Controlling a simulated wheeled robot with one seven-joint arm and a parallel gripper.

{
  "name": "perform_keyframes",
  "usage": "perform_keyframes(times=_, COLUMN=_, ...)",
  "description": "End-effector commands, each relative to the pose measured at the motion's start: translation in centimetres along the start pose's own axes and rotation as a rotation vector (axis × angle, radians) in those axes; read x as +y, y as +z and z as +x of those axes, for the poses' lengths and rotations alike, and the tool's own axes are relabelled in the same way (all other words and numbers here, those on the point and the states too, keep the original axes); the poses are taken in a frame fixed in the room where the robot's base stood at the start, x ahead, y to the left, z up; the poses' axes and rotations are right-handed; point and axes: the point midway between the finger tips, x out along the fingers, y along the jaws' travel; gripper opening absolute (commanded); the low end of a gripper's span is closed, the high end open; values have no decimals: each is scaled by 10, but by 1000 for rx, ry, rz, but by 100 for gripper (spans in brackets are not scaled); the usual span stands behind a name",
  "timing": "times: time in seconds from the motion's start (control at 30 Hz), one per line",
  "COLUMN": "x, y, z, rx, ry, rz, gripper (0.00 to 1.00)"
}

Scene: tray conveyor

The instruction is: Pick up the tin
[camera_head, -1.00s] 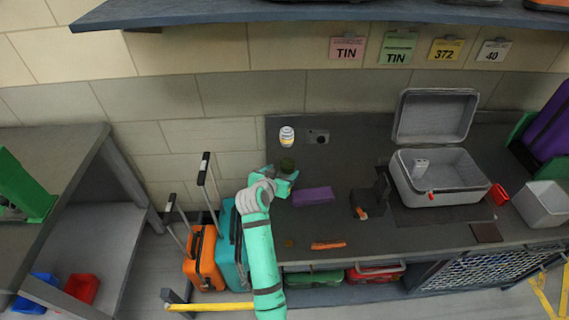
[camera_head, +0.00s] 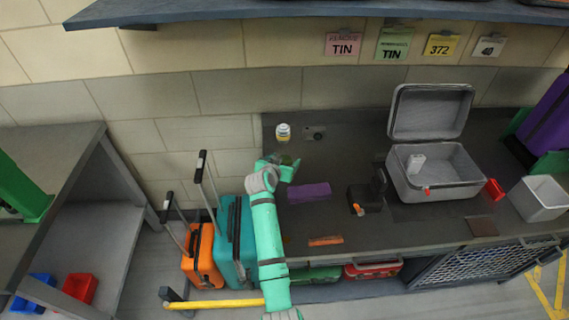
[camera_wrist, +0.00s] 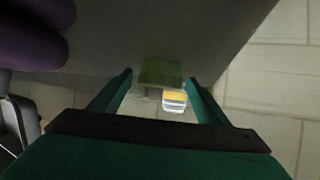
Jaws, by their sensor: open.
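A small white can with yellow and blue bands (camera_head: 283,131), which looks like the tin, stands near the back left of the dark worktop. It also shows in the wrist view (camera_wrist: 174,101), between my fingers and beyond their tips. A dark green block-like thing (camera_wrist: 160,73) shows beside it there, also between the fingers; in the head view it is partly hidden by my gripper. My gripper (camera_head: 284,169) is open in front of the can, over the worktop's left end. I cannot tell whether it touches the green thing.
A purple block (camera_head: 309,192) lies right of my gripper. A small grey device (camera_head: 314,132) stands right of the can. An open grey case (camera_head: 436,190) stands further right. Orange (camera_head: 199,257) and teal (camera_head: 236,240) suitcases stand left of the worktop. A shelf (camera_head: 300,9) overhangs the back.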

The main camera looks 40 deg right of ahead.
Motion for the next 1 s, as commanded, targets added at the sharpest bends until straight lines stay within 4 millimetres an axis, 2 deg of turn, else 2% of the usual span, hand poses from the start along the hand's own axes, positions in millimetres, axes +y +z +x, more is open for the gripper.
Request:
perform_keyframes(times=0.07, x=0, y=0, z=0, rx=0, ry=0, rz=0, gripper=69)
perform_keyframes(times=0.2, x=0, y=0, z=0, rx=0, ry=0, rz=0, gripper=36)
perform_keyframes(times=0.27, x=0, y=0, z=0, rx=0, ry=0, rz=0, gripper=25)
perform_keyframes(times=0.67, x=0, y=-5, z=-3, rx=1, ry=0, rz=2, gripper=25)
perform_keyframes(times=0.9, x=0, y=-29, z=-16, rx=4, ry=-1, rz=3, gripper=25)
perform_keyframes(times=1.0, x=12, y=-39, z=-31, rx=4, ry=0, rz=4, gripper=25)
